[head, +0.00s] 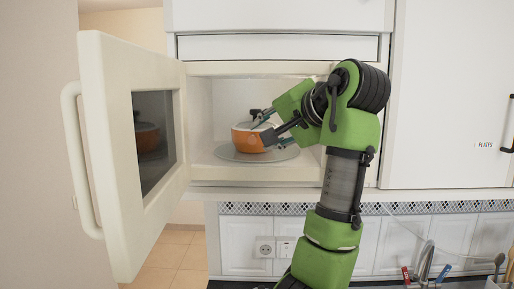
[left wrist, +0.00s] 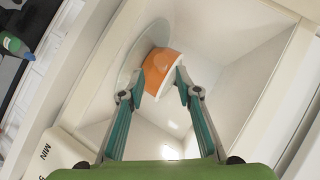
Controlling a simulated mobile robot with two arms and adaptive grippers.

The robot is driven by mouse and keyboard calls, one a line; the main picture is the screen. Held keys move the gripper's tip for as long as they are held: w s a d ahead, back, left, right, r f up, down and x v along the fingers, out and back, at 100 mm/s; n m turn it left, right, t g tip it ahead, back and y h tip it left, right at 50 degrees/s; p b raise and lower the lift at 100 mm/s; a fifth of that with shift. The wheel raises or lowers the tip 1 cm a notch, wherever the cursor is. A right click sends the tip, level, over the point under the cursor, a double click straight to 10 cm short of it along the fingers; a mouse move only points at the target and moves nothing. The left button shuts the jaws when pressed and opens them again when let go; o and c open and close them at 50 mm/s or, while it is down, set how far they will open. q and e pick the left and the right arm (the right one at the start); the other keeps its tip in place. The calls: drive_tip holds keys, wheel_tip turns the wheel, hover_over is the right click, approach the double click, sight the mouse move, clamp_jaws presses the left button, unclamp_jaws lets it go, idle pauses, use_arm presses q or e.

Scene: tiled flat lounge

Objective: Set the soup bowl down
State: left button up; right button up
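The orange soup bowl (head: 246,138), with a pale rim, stands upright on the round glass turntable (head: 228,154) inside the open microwave (head: 200,105). My left gripper (head: 262,126) reaches into the microwave from the right. Its fingers are apart at the right side of the bowl, one near the rim and one lower by the outer side. In the left wrist view the bowl (left wrist: 163,70) lies just past and between the spread fingertips (left wrist: 159,84); I cannot tell whether either touches it. My right gripper is not in view.
The microwave door (head: 110,150) stands wide open on the left, and the bowl reflects in its window. The cavity wall is close on the right of my arm. Below are a counter with a tap (head: 424,262) and a wall socket (head: 264,248).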

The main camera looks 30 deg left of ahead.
use_arm(q)
drive_tip(key=b+v, duration=0.2)
drive_tip(key=v, duration=0.4)
drive_tip(key=shift+s+d, duration=0.15)
drive_tip(key=shift+d, duration=0.1)
drive_tip(key=shift+r, duration=0.1)
idle(0.9)
